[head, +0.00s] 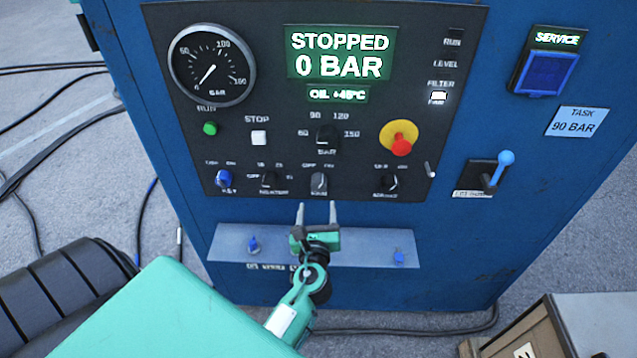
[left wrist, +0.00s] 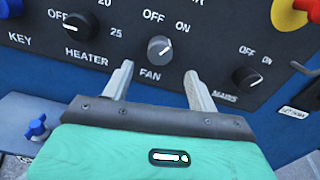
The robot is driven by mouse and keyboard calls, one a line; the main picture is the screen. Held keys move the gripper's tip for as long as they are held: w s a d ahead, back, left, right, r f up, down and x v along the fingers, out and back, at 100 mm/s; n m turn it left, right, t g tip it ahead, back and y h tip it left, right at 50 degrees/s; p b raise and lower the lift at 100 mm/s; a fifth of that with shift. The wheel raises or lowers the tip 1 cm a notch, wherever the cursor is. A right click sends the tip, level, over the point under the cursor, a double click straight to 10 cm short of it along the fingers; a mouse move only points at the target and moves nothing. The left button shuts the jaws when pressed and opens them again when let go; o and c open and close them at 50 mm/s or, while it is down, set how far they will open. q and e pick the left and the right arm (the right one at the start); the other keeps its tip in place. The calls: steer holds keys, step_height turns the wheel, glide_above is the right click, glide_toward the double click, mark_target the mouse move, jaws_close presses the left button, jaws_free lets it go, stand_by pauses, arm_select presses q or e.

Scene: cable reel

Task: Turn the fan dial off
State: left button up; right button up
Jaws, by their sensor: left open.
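The fan dial (left wrist: 160,49) is a round grey-black knob above the word FAN, with OFF at its upper left and ON at its upper right. Its pale mark seems to point up and right, toward ON. In the head view the fan dial (head: 319,184) sits in the bottom row of the dark panel. My left gripper (head: 316,208) is open and empty just below the dial, its fingers pointing up at the panel. In the left wrist view my left gripper (left wrist: 158,74) has one finger on each side below the dial, apart from it. My right gripper is out of view.
The heater dial (left wrist: 79,26) is left of the fan dial and the mains dial (left wrist: 246,80) right. A ledge (head: 350,250) with blue valves juts out below the panel. A red emergency knob (head: 401,146) and a blue-handled lever (head: 500,170) are to the right.

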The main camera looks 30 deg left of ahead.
mark_target(318, 187)
arm_select(q)
steer(key=p+x, duration=0.2)
steer(key=x, duration=0.6)
steer(key=shift+w+a, duration=0.1)
steer(key=shift+w, duration=0.2)
steer(key=c, duration=1)
